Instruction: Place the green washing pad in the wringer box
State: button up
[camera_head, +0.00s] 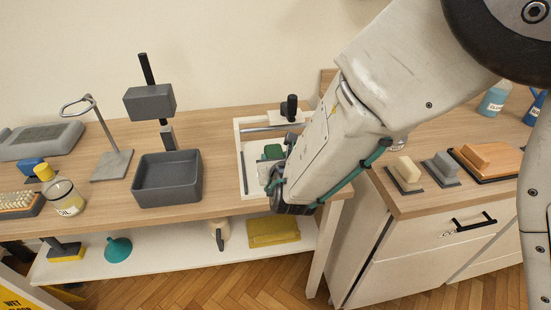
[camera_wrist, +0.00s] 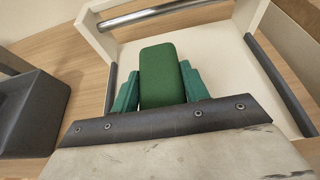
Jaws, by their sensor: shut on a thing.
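The green washing pad (camera_wrist: 163,62) is held between the two teal fingers of my gripper (camera_wrist: 161,88) in the wrist view. In the head view a small part of the pad (camera_head: 272,152) shows beyond my gripper (camera_head: 275,178); my arm hides the rest. The pad is over the pale floor of a white, open-topped box (camera_head: 241,160) with a metal bar across its far end, which looks like the wringer box. The bar (camera_wrist: 160,16) and side rails also show in the wrist view. I cannot tell whether the pad touches the box floor.
A dark grey basin (camera_head: 167,190) stands left of the white box, under a grey block (camera_head: 150,102) on a post. A ring stand (camera_head: 112,163) and a jar (camera_head: 66,198) are farther left. Several brushes or blocks, one orange (camera_head: 488,158), lie on the right counter.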

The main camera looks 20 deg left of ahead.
jog(key=shift+f, duration=0.25)
jog(key=o, duration=1)
jog(key=shift+s+r, duration=0.15)
jog(key=v, duration=1.1)
jog(key=shift+s+d+r, duration=0.1)
jog(key=shift+s+d, duration=0.1)
jog(key=shift+s, duration=0.15)
